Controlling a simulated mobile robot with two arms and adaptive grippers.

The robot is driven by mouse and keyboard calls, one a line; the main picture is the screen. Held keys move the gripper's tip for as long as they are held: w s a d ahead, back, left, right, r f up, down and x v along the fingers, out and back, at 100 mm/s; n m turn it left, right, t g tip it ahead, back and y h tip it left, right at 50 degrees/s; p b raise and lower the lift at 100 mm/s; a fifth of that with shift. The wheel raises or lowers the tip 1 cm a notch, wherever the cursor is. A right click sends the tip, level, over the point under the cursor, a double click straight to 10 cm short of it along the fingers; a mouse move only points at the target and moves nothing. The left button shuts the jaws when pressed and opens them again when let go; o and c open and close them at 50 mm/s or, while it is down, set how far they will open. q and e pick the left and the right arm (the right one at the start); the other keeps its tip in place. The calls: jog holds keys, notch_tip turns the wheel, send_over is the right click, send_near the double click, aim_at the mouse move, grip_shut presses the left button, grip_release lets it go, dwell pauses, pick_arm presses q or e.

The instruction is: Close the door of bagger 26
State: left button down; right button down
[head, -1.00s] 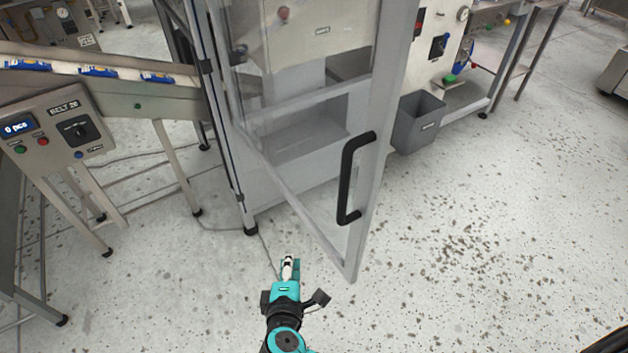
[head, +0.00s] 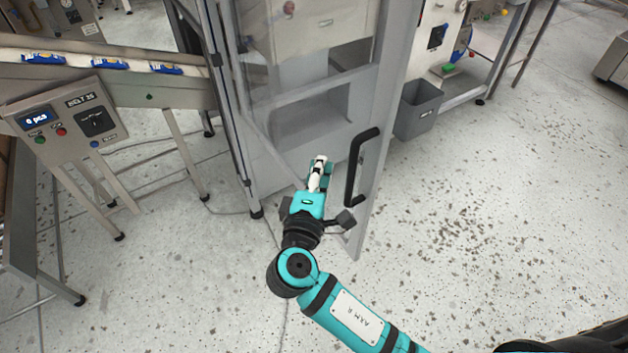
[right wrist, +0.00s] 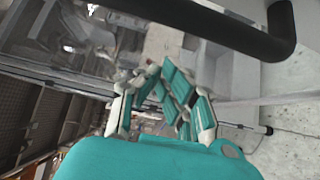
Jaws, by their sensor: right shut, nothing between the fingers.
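The bagger's clear door (head: 385,110) with its grey frame stands ajar, swung out from the cabinet (head: 300,100) in the head view. Its black bar handle (head: 354,170) is on the free edge side. My right gripper (head: 319,163) is shut and empty, just left of the handle, in front of the door panel. It hides part of the door's lower frame. In the right wrist view the fingers (right wrist: 163,88) are together and the dark handle bar (right wrist: 225,28) crosses above them. I cannot tell whether they touch the door. My left gripper is out of view.
A conveyor (head: 120,80) with blue packs and a belt control box (head: 65,122) stands at the left. A grey bin (head: 417,110) stands behind the door at the right.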

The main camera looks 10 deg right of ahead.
aim_at(341, 145)
jog(key=shift+w+d+p, duration=0.3)
jog(key=shift+d+p, duration=0.05)
jog(key=shift+d, duration=0.6)
jog(key=shift+w+d+p, duration=0.25)
jog(key=shift+d+p, duration=0.05)
jog(key=shift+d, duration=0.6)
